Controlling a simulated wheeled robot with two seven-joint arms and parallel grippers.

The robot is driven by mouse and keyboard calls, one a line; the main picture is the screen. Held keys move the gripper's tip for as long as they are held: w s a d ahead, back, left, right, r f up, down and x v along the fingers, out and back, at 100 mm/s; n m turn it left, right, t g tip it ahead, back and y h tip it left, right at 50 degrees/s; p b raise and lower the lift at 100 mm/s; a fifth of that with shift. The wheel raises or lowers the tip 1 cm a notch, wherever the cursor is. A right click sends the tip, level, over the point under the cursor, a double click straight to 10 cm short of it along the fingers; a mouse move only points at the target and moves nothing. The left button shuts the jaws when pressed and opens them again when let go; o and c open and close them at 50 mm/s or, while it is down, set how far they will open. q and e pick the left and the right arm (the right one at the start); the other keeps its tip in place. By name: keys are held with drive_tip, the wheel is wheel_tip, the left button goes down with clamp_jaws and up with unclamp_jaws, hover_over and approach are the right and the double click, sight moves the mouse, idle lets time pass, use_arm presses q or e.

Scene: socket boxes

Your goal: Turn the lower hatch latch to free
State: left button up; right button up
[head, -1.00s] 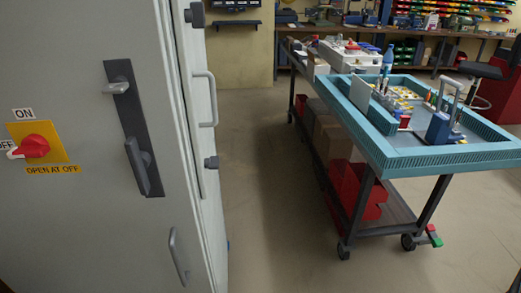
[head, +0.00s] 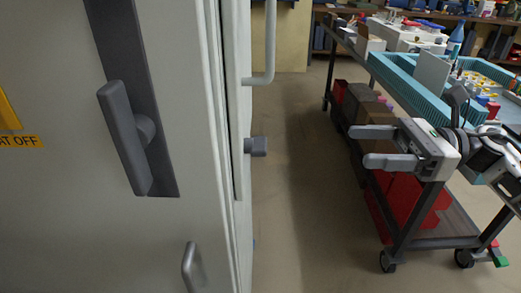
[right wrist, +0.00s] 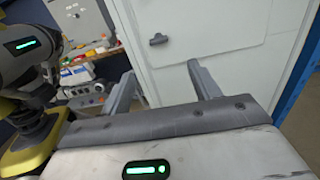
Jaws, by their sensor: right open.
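The lower hatch latch (head: 256,146) is a small dark grey knob on the cabinet's right-hand side, below a pale bar handle (head: 263,75). It is seen from the side, so I cannot tell its turn. In the right wrist view a dark grey latch (right wrist: 158,40) lies crosswise on a pale panel; I cannot tell which latch it is. My right gripper (head: 359,146) is open and empty, to the right of the lower latch and apart from it. Its fingers (right wrist: 161,73) also show in the right wrist view. My left gripper is not in view.
A large dark grey lever handle (head: 125,138) and a smaller handle (head: 189,267) stand out from the cabinet front. A trolley (head: 437,226) with a teal tray (head: 415,88) stands behind my right gripper. Floor (head: 305,205) is clear between cabinet and trolley.

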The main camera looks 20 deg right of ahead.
use_arm(q)
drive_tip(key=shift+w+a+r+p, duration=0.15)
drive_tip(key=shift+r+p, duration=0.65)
drive_tip(key=shift+p, duration=1.35)
use_arm(e)
drive_tip(key=x, duration=1.6)
drive_tip(key=shift+s+f, duration=0.2)
drive_tip(key=shift+s, duration=0.05)
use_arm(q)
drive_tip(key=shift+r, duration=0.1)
use_arm(e)
drive_tip(key=c, duration=1)
